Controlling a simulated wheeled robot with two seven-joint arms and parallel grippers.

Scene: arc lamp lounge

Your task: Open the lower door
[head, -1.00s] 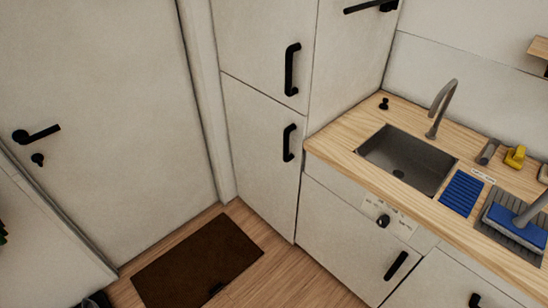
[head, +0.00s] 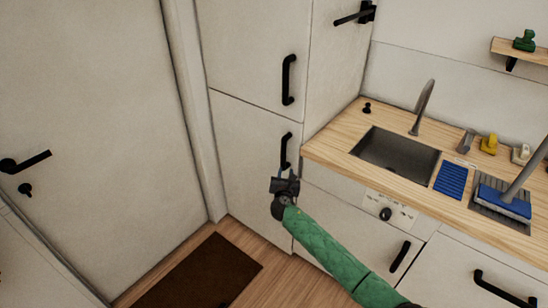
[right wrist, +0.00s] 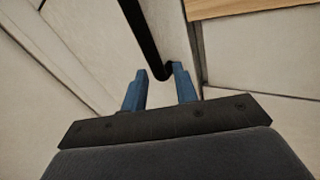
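The lower door (head: 245,160) is the pale lower panel of the tall cabinet, and it looks closed. Its black vertical bar handle (head: 286,148) is near the door's right edge. My right gripper (head: 286,176), on a green-sleeved arm, is at the handle's lower end and partly covers it. In the right wrist view its two blue fingers (right wrist: 160,72) are apart. The lower end of the black handle (right wrist: 146,35) shows between the fingertips. I cannot tell whether the fingers touch it. My left gripper is not in view.
The upper door (head: 255,50) has its own black handle (head: 289,80). A wooden counter (head: 330,145) with a sink (head: 395,155) is to the right, above cabinet fronts with black handles. A brown mat (head: 200,275) lies on the floor. A room door (head: 90,130) is at left.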

